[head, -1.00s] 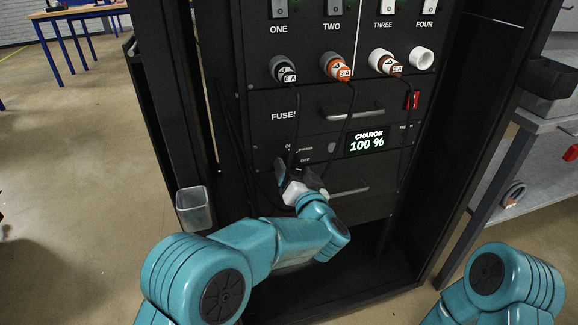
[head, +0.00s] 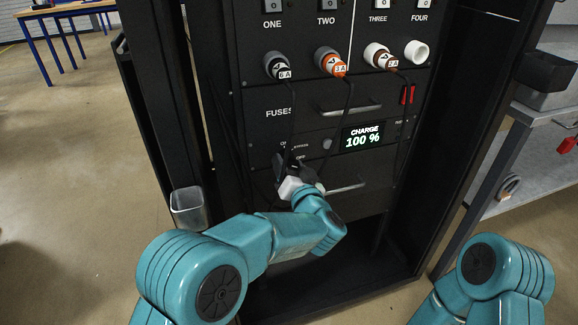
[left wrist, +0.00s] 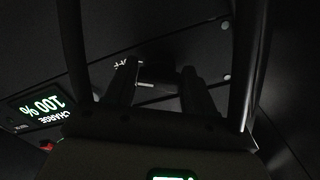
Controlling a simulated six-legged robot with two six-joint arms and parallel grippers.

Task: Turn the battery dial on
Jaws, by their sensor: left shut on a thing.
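My left gripper (head: 298,168) is at the lower left of the charge panel, beside the ON, BYPASS and OFF labels. It covers the battery dial in the head view. In the left wrist view the fingers of my left gripper (left wrist: 160,82) are shut on the dark battery dial (left wrist: 157,73), which sits between the fingertips. The view is too dark to tell where the dial points. The charge display (head: 362,137) is lit and reads 100 %; it also shows in the left wrist view (left wrist: 42,110). My right gripper is out of view.
Cables hang from the grey plug (head: 276,65), orange plug (head: 329,61) and brown-white plug (head: 380,56) across the panel. A drawer handle (head: 347,106) is above the display. A red switch (head: 407,95) is at right. A clear bin (head: 189,208) hangs at left.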

